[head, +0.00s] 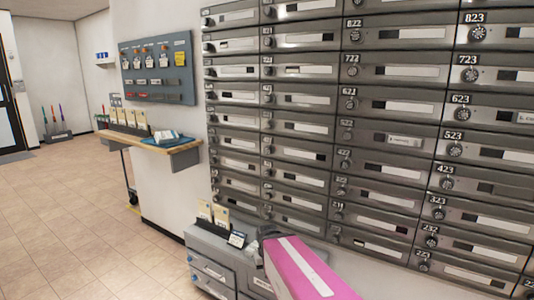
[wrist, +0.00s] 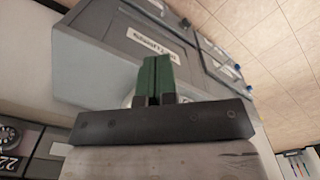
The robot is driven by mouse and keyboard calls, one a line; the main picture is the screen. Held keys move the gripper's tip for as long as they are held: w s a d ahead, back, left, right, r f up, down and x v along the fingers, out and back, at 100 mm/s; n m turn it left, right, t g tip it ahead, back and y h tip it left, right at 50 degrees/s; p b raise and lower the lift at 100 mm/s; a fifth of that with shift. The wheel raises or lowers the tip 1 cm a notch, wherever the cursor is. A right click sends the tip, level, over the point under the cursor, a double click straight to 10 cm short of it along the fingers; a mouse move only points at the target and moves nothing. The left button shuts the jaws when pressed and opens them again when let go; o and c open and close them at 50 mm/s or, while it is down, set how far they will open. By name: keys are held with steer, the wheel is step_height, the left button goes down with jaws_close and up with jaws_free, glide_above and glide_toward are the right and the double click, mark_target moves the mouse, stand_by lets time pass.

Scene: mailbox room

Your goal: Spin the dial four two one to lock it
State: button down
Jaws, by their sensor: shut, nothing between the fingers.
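The bank of dark metal mailboxes (head: 300,125) fills the right of the head view, each with a round dial and number label. The labels in the second visible column are too small to read, so I cannot pick out box 421 surely. The box labelled 423 (head: 483,187) has its dial at its left. My gripper (wrist: 158,78) shows green fingers in the wrist view, shut and empty. It points toward a grey cabinet, away from the mailbox fronts. One mailbox dial (wrist: 10,135) shows at the lower left of the wrist view. My gripper's fingers are not clear in the head view.
A grey drawer cabinet (head: 212,268) stands below the mailboxes, with cards and a small sign on top. A wooden shelf (head: 150,141) and a key board (head: 157,68) are on the wall at left. The tiled floor (head: 70,215) at left is clear.

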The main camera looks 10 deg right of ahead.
steer(key=c, duration=1.1)
jaws_free()
steer(key=shift+w+r, duration=0.1)
steer(key=shift+w, duration=0.1)
steer(key=o, duration=0.4)
steer(key=shift+w+d+r+n+h, duration=0.3)
steer(key=shift+w+n, duration=0.1)
steer(key=shift+w, duration=0.1)
steer(key=shift+o, duration=0.2)
steer(key=n+t+h, duration=1.2)
steer(key=n+t, duration=0.1)
steer(key=n, duration=0.8)
glide_toward(267, 151)
steer(key=x, duration=0.9)
steer(key=c, duration=0.9)
